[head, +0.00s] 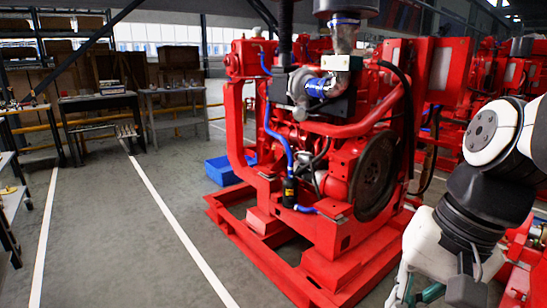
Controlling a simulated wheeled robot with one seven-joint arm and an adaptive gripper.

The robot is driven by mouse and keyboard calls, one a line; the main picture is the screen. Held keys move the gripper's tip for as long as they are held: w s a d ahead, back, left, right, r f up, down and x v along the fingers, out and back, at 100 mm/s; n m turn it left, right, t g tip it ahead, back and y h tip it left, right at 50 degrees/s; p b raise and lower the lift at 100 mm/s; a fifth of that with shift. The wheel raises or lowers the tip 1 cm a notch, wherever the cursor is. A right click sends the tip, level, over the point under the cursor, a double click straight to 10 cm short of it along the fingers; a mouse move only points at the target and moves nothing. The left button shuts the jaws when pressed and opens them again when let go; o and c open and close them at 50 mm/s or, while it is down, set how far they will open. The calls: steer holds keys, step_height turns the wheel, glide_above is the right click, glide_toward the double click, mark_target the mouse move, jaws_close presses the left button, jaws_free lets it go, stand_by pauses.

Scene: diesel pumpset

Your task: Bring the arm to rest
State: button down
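My arm (490,190) is at the right of the head view, a white and black jointed limb. It bends down toward the bottom right corner. What seems to be my gripper (470,288) shows as a dark part at the bottom edge, partly cut off. Its fingers do not show clearly, so I cannot tell whether it is open or shut. A pale, rounded part (428,248) with grey-green pieces below it is beside the arm's lower end. I cannot tell whether it touches the gripper.
A large red diesel pumpset (330,140) on a red base frame (285,262) stands in the middle, close left of my arm. More red machines (500,75) stand behind the arm. A blue box (222,170) and workbenches (100,103) are left. Floor (110,235) at left is clear.

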steer(key=s+d+n+h, duration=0.3)
steer(key=s+n, duration=0.2)
steer(key=s, duration=0.8)
step_height(320, 180, up, 25)
steer(key=t+p, duration=0.3)
steer(key=p, duration=2.1)
